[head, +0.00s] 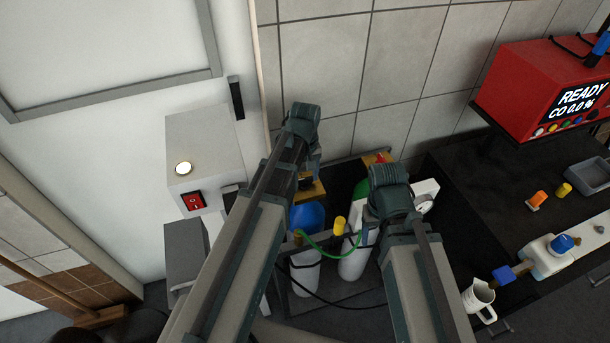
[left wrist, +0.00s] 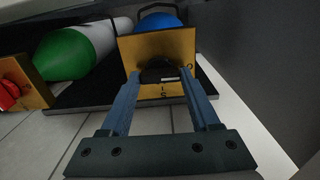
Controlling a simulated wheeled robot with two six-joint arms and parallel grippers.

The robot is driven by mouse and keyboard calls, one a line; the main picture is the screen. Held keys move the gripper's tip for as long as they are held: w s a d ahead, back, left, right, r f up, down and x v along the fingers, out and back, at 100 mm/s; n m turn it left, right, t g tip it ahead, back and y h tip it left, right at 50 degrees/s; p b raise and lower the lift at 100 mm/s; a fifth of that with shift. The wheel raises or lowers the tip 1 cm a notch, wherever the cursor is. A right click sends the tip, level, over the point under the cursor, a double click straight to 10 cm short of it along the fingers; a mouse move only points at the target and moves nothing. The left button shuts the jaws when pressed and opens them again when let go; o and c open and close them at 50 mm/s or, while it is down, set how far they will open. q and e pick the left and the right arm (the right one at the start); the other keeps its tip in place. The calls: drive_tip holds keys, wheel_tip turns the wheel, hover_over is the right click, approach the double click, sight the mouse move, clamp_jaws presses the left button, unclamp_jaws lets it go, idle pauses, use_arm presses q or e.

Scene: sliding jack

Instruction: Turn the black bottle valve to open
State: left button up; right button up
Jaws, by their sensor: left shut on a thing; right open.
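The black valve (left wrist: 158,70) sits on a yellow plate (left wrist: 150,44) with dark letters, in front of the blue-topped bottle (left wrist: 160,20). My left gripper (left wrist: 160,76) is shut on the black valve, one finger on each side. In the head view, the left wrist hides the valve; the yellow plate (head: 313,189) shows just below it, above the blue bottle top (head: 307,217). My right gripper (head: 372,216) is by the green-topped bottle, its fingertips mostly hidden under its wrist; it is open.
A green-topped bottle (left wrist: 62,55) lies beside the blue one in the wrist view, near a red valve (left wrist: 8,94). A white gauge box (head: 426,192) is right of my right wrist. A switch box (head: 205,150) is left; a dark bench (head: 510,215) with a red analyser (head: 540,80) is right.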

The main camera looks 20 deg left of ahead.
sight(305, 179)
use_arm(q)
drive_tip(key=shift+n, duration=0.3)
drive_tip(key=o, duration=1.4)
drive_tip(key=shift+c, duration=0.2)
wheel_tip(305, 179, up, 14)
drive_tip(key=p, duration=1.4)
drive_tip(key=shift+f, duration=0.1)
